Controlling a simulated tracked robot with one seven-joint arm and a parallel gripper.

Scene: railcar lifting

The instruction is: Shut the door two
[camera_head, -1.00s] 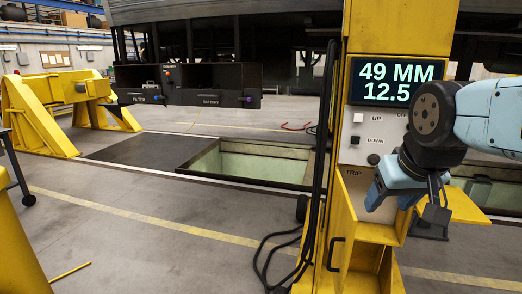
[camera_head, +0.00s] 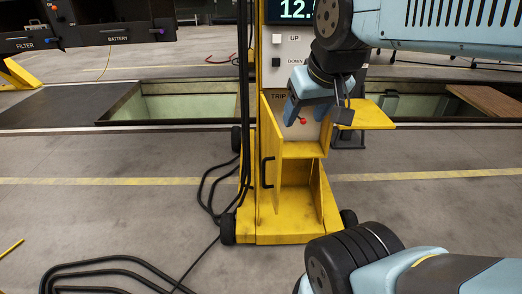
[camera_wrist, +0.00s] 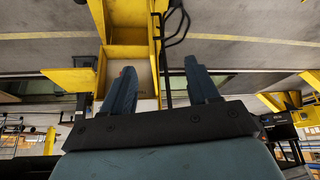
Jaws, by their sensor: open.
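A yellow door (camera_head: 271,160) with a black bar handle (camera_head: 267,172) stands swung open at the left side of the yellow lifting column's lower compartment (camera_head: 301,196). I cannot read a number on it. Inside, a red knob (camera_head: 303,121) shows under the TRIP label. My gripper (camera_head: 304,110) is open and empty in front of the compartment's upper part, close to the door's top edge. In the wrist view the finger pair (camera_wrist: 160,70) is spread, with the yellow door (camera_wrist: 157,40) edge-on between the fingers' lines. I cannot tell whether a finger touches it.
A yellow shelf (camera_head: 362,114) juts out at the column's right. Black cables (camera_head: 243,100) hang down its left and coil on the floor. An open pit (camera_head: 185,104) lies behind.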

